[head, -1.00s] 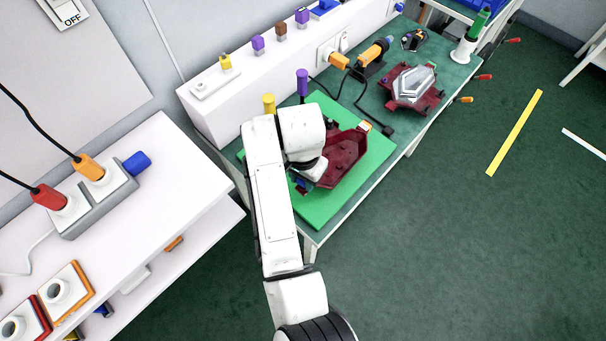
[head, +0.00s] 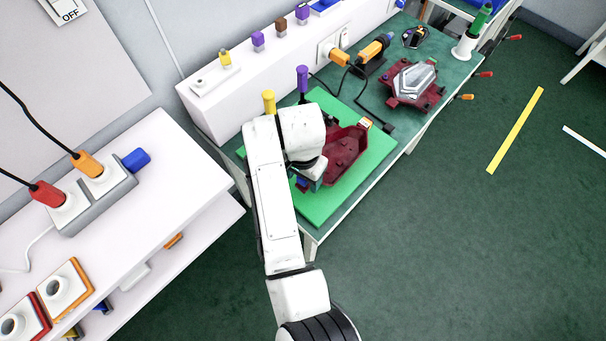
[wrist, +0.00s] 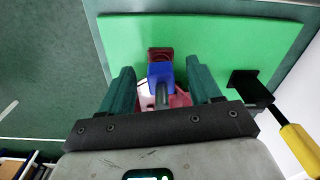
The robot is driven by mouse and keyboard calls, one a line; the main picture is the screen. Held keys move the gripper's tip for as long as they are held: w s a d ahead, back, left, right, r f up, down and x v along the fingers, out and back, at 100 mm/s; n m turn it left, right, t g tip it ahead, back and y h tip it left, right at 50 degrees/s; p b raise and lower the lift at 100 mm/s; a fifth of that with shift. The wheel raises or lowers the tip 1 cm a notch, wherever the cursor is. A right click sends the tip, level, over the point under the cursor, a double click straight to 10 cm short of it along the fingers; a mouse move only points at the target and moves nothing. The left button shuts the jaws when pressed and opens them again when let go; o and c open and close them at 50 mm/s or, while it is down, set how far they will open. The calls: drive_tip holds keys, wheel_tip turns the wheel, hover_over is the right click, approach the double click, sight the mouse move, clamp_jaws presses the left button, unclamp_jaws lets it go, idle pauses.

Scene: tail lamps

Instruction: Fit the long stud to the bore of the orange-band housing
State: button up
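A dark red housing (head: 347,152) lies on the green mat (head: 322,208), with a small orange-and-white piece (head: 366,123) at its far corner. My gripper (wrist: 159,66) points down at the mat's near left part. Its two dark green fingers stand apart in the wrist view. Between them is a blue block (wrist: 160,74) with a dark grey rod-like part, with visible gaps to both fingers. Dark red and pale pink parts show around it. I cannot tell whether the grey part is the long stud. The bore is not visible, and my arm hides part of the housing.
A yellow-topped post (head: 268,101) and a purple one (head: 302,78) stand by the mat's back edge. A second dark red housing (head: 428,102) with a clear lens sits farther right. An orange tool (head: 371,50) and black cable lie behind. Open floor is at right.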

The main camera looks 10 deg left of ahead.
wheel_tip(320, 180, up, 11)
drive_tip(key=b, duration=0.1)
drive_tip(key=shift+s, duration=0.2)
idle(0.4)
drive_tip(key=shift+a+f, duration=0.1)
